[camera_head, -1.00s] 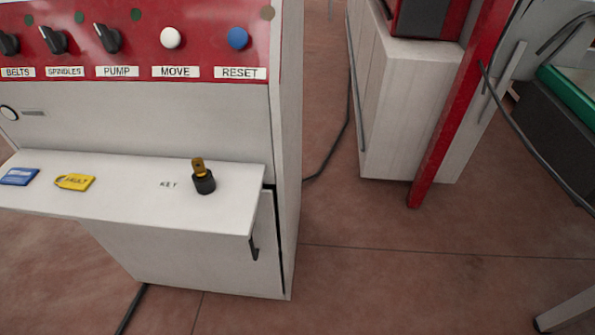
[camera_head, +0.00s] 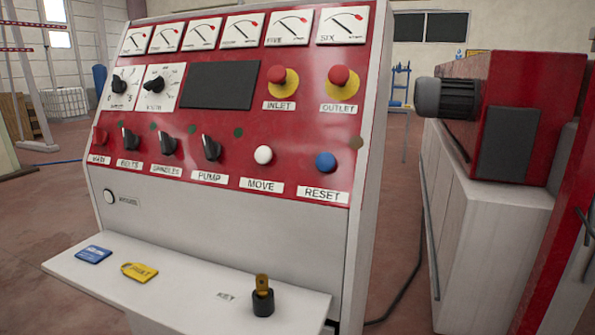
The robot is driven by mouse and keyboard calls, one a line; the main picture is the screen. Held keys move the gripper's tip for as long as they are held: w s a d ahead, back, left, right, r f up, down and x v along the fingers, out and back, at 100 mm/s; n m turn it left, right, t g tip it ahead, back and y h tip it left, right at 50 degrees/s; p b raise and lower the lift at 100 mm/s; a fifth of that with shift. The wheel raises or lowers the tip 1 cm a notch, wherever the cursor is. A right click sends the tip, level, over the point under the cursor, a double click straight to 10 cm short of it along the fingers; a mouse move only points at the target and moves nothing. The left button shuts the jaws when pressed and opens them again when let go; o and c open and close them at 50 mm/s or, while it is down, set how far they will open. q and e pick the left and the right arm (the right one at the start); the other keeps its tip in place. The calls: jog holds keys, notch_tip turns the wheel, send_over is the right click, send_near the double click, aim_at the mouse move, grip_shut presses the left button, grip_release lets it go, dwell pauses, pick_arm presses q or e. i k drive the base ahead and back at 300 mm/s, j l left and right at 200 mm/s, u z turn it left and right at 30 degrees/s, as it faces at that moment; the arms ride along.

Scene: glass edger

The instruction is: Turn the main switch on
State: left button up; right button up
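The main switch (camera_head: 100,137) is a red knob at the left end of the lower row on the red control panel, above a small label that seems to read MAIN. Its exact setting is too small to tell. The black BELTS (camera_head: 130,139), SPINDLES (camera_head: 168,144) and PUMP (camera_head: 211,148) knobs sit to its right. A brass key (camera_head: 262,284) stands upright in a black base on the white shelf (camera_head: 190,287), beside the word KEY. Neither of my grippers is in view.
White MOVE (camera_head: 263,155) and blue RESET (camera_head: 326,162) buttons and red INLET (camera_head: 277,74) and OUTLET (camera_head: 339,76) buttons share the panel. Blue (camera_head: 93,254) and yellow (camera_head: 139,272) tags lie on the shelf. A machine with a grey motor (camera_head: 446,98) stands right.

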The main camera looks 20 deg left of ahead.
aim_at(99, 138)
jog(key=u, duration=1.65)
jog(key=i+j, duration=0.3)
jog(key=i+j+z, duration=0.2)
jog(key=j, duration=0.15)
jog(key=i+j+z, duration=0.25)
jog(key=j, duration=0.15)
jog(key=j+z, duration=0.2)
jog(key=j, duration=0.2)
